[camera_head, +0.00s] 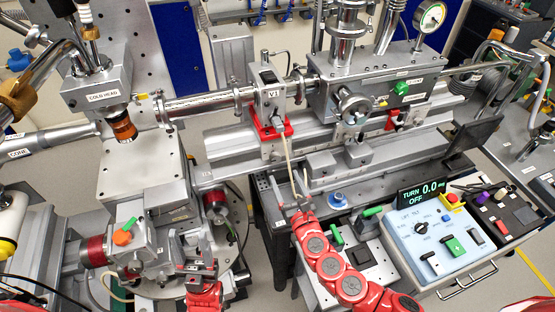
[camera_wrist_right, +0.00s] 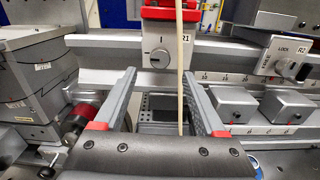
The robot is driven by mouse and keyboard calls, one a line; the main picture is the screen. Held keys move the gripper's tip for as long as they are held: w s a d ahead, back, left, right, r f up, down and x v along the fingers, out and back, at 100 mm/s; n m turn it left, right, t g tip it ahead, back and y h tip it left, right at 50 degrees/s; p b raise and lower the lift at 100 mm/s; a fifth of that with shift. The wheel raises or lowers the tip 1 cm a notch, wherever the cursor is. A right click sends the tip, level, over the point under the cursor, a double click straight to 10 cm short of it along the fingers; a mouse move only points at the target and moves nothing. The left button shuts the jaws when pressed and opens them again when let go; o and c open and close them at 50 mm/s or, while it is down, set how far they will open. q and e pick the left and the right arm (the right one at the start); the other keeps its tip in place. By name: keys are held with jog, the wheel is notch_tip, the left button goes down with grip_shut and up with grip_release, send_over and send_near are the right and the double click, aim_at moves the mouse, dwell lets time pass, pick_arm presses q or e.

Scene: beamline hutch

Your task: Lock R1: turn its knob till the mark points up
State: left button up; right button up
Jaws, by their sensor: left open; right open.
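The R1 knob (camera_wrist_right: 159,58) is a round grey knob on a light plate under a red clamp (camera_wrist_right: 172,12) in the right wrist view. Its small mark appears to point left; a short line is printed above it. In the head view the red clamp (camera_head: 270,130) sits on the rail below the V1 box, and the knob is too small to make out. My right gripper (camera_wrist_right: 160,74) is open and empty of the knob, its fingers either side of and short of it. It also shows in the head view (camera_head: 300,196). My left gripper (camera_head: 194,242) is open at lower left.
A thin beige cable (camera_wrist_right: 181,80) hangs from the V1 box (camera_head: 270,90), passing right of the knob between my right fingers. The R2 knob (camera_wrist_right: 285,67) is to the right. Grey blocks (camera_wrist_right: 231,104) stand below the rail. A control box (camera_head: 440,240) stands at right.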

aim_at(276, 160)
jog(key=x, duration=0.7)
jog(key=shift+w+p, duration=0.15)
jog(key=shift+p, duration=0.15)
grip_shut()
